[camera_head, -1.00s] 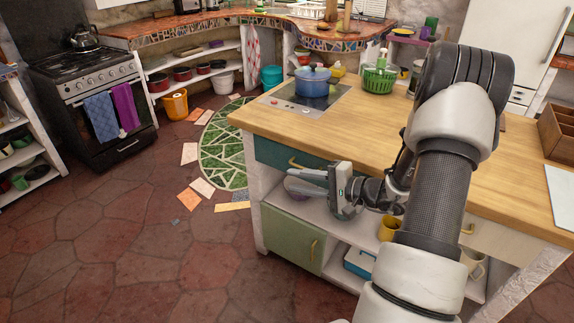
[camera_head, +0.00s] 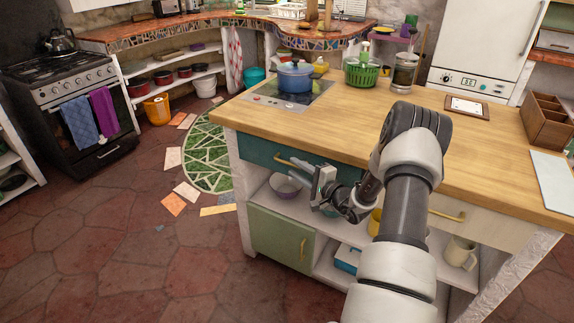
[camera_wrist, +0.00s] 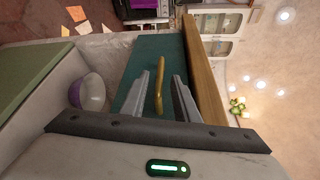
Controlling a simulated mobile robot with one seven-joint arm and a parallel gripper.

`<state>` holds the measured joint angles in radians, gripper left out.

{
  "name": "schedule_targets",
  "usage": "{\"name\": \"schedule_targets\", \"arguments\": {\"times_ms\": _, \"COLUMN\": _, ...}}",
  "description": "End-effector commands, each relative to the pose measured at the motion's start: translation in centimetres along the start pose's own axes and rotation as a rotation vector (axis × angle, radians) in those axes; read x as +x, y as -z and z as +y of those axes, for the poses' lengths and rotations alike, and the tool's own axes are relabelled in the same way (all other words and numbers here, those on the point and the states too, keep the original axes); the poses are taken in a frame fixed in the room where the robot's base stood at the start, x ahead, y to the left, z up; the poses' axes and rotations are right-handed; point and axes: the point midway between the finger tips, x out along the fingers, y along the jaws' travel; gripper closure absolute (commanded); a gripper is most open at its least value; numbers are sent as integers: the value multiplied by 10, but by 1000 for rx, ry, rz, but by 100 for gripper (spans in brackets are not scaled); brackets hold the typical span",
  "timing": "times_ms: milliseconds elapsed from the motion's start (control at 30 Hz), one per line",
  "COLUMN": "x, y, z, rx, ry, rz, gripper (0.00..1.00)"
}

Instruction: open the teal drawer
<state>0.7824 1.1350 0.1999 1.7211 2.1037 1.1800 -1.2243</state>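The teal drawer (camera_head: 256,151) is at the upper left of the wooden-topped counter and looks shut. Its yellow bar handle (camera_head: 284,160) runs along the front. In the wrist view the teal front (camera_wrist: 133,72) fills the middle, with the handle (camera_wrist: 159,88) standing out from it. My gripper (camera_head: 318,181) is in front of the drawer, near the right end of the handle. In the wrist view my gripper (camera_wrist: 164,88) is open. Its fingers lie on either side of the handle, and I see a gap on both sides. My wrist and arm hide part of the drawer's right side.
A blue pot (camera_head: 295,77) stands on the hob above. A pale drawer (camera_head: 470,218) is to the right. The floor at left is clear.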

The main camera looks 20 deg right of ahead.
Motion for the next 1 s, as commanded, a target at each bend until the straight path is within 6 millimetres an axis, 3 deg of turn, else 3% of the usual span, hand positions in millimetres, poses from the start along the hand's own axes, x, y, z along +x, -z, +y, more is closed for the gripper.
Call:
{"name": "schedule_targets", "arguments": {"times_ms": 100, "x": 24, "y": 0, "z": 0, "rx": -1, "ry": 2, "rz": -2, "gripper": 72}}
{"name": "schedule_targets", "arguments": {"times_ms": 300, "x": 47, "y": 0, "z": 0, "rx": -1, "ry": 1, "rz": -1, "gripper": 72}}
{"name": "schedule_targets", "arguments": {"times_ms": 667, "x": 54, "y": 0, "z": 0, "rx": 0, "ry": 0, "rz": -1, "gripper": 72}}
{"name": "schedule_targets", "arguments": {"times_ms": 700, "x": 54, "y": 0, "z": 0, "rx": 0, "ry": 0, "rz": -1, "gripper": 74}}
{"name": "schedule_targets", "arguments": {"times_ms": 867, "x": 54, "y": 0, "z": 0, "rx": 0, "ry": 0, "rz": -1, "gripper": 100}}
{"name": "schedule_targets", "arguments": {"times_ms": 1000, "x": 53, "y": 0, "z": 0, "rx": 0, "ry": 0, "rz": -1, "gripper": 100}}
